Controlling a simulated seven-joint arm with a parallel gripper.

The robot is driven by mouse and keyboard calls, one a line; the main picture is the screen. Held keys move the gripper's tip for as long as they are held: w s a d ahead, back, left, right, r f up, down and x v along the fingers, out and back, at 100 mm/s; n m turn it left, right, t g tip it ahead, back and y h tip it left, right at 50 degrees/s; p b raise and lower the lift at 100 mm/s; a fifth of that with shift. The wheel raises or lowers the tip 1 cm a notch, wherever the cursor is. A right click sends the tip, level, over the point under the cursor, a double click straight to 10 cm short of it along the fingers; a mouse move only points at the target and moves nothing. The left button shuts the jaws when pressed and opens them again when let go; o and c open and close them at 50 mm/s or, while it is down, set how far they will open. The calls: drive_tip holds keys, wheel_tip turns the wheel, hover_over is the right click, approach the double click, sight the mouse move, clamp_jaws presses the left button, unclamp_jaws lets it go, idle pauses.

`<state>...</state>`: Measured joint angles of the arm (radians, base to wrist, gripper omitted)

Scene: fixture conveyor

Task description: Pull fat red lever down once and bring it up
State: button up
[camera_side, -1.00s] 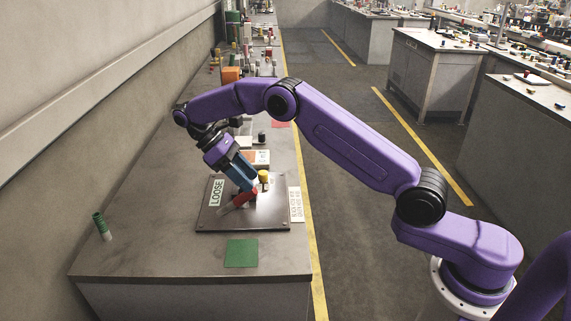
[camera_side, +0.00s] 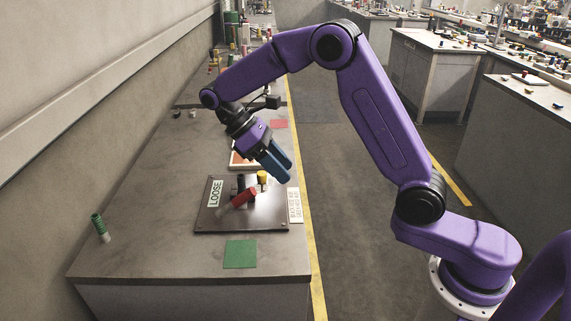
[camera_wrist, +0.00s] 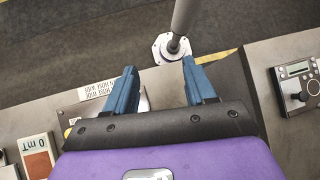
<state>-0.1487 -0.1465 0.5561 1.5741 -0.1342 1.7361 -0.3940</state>
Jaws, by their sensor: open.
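The fat red lever (camera_side: 238,199) sits on a dark plate (camera_side: 250,222) on the bench in the side view. It leans, with its red grip toward the upper right and its other end low at the left. A dark post (camera_side: 241,181) and a yellow-capped post (camera_side: 262,178) stand just behind it. My gripper (camera_side: 283,171) hangs above the plate's back right corner, clear of the lever. In the wrist view, its blue fingers (camera_wrist: 160,88) are spread with nothing between them. The red lever does not show there.
A LOOSE label (camera_side: 216,193) and a white label (camera_side: 295,206) flank the plate. A green square (camera_side: 241,254) lies in front, and a green-topped cylinder (camera_side: 100,227) stands left. The wrist view shows a pole's base (camera_wrist: 172,48) and a control box (camera_wrist: 299,86).

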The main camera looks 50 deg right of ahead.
drive_tip(key=shift+s+d+r, duration=0.15)
drive_tip(key=shift+s+r, duration=0.2)
drive_tip(key=shift+s, duration=0.35)
drive_tip(key=shift+s, duration=0.1)
idle(2.0)
